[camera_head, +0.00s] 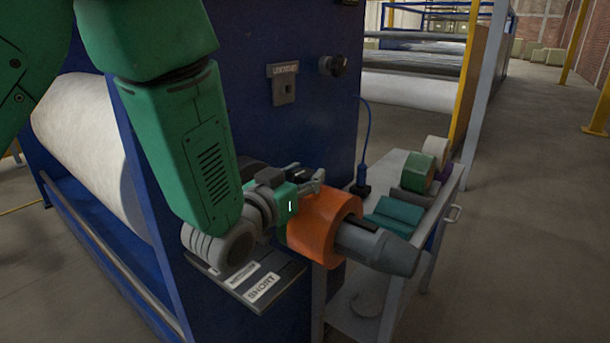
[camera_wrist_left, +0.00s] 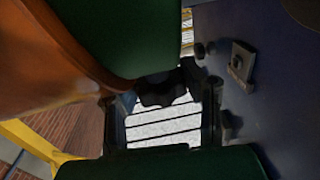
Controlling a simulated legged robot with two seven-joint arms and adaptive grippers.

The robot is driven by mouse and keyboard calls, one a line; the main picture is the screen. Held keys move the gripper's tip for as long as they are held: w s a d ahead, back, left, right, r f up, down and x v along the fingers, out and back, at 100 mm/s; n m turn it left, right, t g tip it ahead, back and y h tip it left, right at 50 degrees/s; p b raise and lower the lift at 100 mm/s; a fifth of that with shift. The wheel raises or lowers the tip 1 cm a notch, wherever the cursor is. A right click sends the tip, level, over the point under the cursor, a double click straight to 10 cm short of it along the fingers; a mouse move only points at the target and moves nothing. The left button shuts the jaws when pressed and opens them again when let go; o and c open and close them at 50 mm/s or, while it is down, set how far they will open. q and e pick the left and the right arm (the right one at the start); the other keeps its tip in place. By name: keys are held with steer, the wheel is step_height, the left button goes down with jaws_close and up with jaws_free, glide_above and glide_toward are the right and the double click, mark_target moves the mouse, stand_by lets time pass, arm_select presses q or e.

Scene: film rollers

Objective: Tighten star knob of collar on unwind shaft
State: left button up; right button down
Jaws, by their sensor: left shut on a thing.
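The orange roll fills the upper left of that view (camera_wrist_left: 50,65). The collar is mostly hidden behind my gripper and the roll in the head view. My right gripper is not in view.
The blue machine panel (camera_head: 300,130) stands close behind my arm. A grey cart (camera_head: 452,190) to the right holds teal, green, white and purple rolls. A labelled plate (camera_head: 235,278) juts out below my wrist. A large white roll (camera_head: 90,140) is at left. The floor at right is clear.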

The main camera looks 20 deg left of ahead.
arm_select(q)
steer(key=m+h, duration=0.1)
steer(key=h, duration=0.1)
steer(key=m+g+h, duration=0.1)
steer(key=h, duration=0.1)
steer(key=shift+a+m+g, duration=0.1)
steer(key=shift+m+g, duration=0.2)
steer(key=shift+m+g+h+p, duration=0.4)
steer(key=shift+m+g+h, duration=0.4)
steer(key=shift+h, duration=0.4)
steer(key=m+g+h+p, duration=0.1)
steer(key=m+g+h, duration=0.2)
steer(key=shift+m+g+h+p, duration=0.7)
steer(key=shift+m+g+h, duration=0.4)
steer(key=shift+m+g, duration=0.3)
steer(key=shift+g, duration=0.3)
steer(key=o, duration=1.2)
